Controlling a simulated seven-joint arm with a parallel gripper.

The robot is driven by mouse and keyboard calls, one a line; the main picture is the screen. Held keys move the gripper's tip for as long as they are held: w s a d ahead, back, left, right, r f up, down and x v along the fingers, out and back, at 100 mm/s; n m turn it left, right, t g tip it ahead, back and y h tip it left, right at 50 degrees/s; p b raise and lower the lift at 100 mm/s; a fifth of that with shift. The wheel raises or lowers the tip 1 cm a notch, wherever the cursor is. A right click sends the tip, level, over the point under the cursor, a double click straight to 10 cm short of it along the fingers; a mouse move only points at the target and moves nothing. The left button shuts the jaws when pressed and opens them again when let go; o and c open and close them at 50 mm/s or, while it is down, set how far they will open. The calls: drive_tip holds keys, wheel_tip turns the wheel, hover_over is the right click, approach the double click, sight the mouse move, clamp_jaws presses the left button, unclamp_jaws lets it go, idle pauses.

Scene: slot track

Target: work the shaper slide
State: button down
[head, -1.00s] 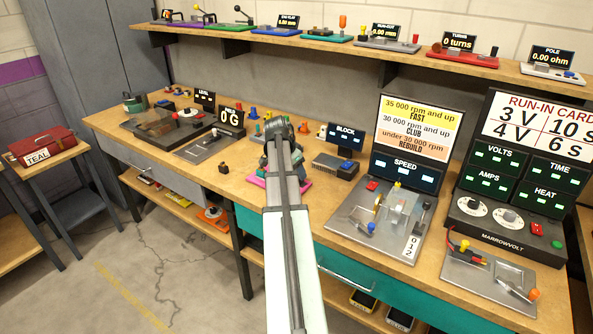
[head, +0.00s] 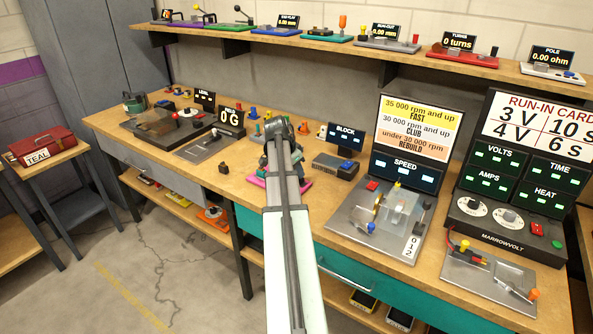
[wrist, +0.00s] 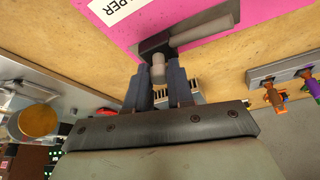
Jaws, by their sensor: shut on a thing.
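The shaper has a pink base (head: 258,181) and stands on the bench, mostly hidden behind my arm in the head view. In the wrist view its pink plate (wrist: 115,28) fills the top, with a white label (wrist: 118,8) partly cut off. A grey bar (wrist: 205,32) lies on the plate, and a short pale grey knob (wrist: 158,72) stands out beside it. My gripper (wrist: 159,88) is shut on this knob, with one dark finger on each side. In the head view the fingers are hidden by my arm.
A grey plate with a lever (head: 205,145) is to the left. Bare wooden bench (head: 235,185) shows left of the shaper.

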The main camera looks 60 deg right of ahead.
drive_tip(key=w, duration=0.4)
drive_tip(key=shift+w+d, duration=0.1)
drive_tip(key=shift+w, duration=0.2)
drive_tip(key=c, duration=1)
unclamp_jaws()
drive_tip(key=shift+r, duration=0.1)
drive_tip(key=v, duration=1.3)
drive_tip(key=shift+r, duration=0.4)
